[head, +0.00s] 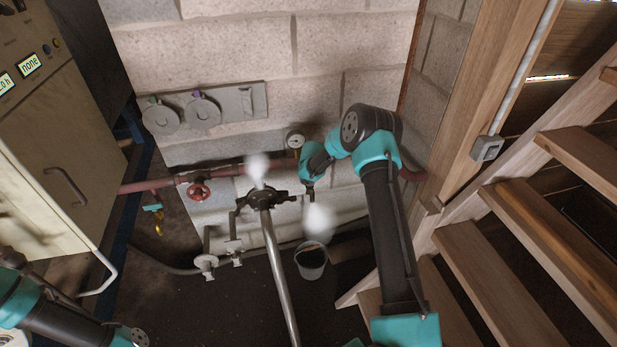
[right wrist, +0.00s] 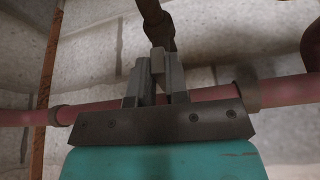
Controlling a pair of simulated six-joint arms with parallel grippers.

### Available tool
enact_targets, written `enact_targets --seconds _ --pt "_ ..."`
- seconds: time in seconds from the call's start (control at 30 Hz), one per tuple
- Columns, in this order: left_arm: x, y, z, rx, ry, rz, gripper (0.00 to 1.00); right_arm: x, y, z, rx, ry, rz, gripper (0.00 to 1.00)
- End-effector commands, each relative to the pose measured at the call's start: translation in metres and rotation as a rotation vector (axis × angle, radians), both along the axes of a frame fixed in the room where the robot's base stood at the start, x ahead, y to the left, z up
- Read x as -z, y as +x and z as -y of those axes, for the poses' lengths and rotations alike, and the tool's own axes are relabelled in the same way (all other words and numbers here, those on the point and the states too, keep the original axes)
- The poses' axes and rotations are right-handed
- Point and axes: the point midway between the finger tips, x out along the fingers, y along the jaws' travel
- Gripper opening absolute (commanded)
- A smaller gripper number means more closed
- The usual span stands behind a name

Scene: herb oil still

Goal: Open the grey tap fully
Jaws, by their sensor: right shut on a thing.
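My right gripper (head: 309,178) is at the red pipe on the block wall, just right of the round gauge (head: 295,141). In the right wrist view its two grey fingers (right wrist: 157,72) are shut, close together, on a narrow part. A dark stem with a thicker collar, seemingly part of the grey tap (right wrist: 158,28), rises just beyond the fingertips. The fingers hide the gripped part, so I cannot tell the tap's angle. In the head view the arm covers most of this spot. My left gripper is out of view; only part of my left arm shows at lower left.
A red handwheel (head: 198,190) sits on the pipe at left. A dark fitting with a long metal tube (head: 273,250) stands mid-floor. White puffs (head: 318,220) hang near it, above a bucket (head: 311,262). Wooden stairs (head: 530,230) fill the right; a beige cabinet (head: 60,130) fills the left.

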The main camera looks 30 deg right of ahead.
Motion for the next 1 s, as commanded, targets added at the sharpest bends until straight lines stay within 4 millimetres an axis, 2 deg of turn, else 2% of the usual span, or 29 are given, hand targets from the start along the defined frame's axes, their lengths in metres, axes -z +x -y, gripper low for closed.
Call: enact_targets --seconds 0.4,0.93,0.97,1.0 --pt "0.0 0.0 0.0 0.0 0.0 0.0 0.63 -0.0005 -0.001 0.0048 -0.151 0.0 0.001 0.0" --pt "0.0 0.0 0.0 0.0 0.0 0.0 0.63 -0.0006 -0.0013 0.0057 -0.172 -0.001 0.001 0.0" --pt "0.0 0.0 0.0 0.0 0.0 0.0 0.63 -0.0006 -0.0013 0.0057 -0.172 -0.001 0.001 0.17" --pt "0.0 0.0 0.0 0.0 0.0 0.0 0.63 -0.0006 -0.0013 0.0057 -0.172 -0.001 0.001 0.21"
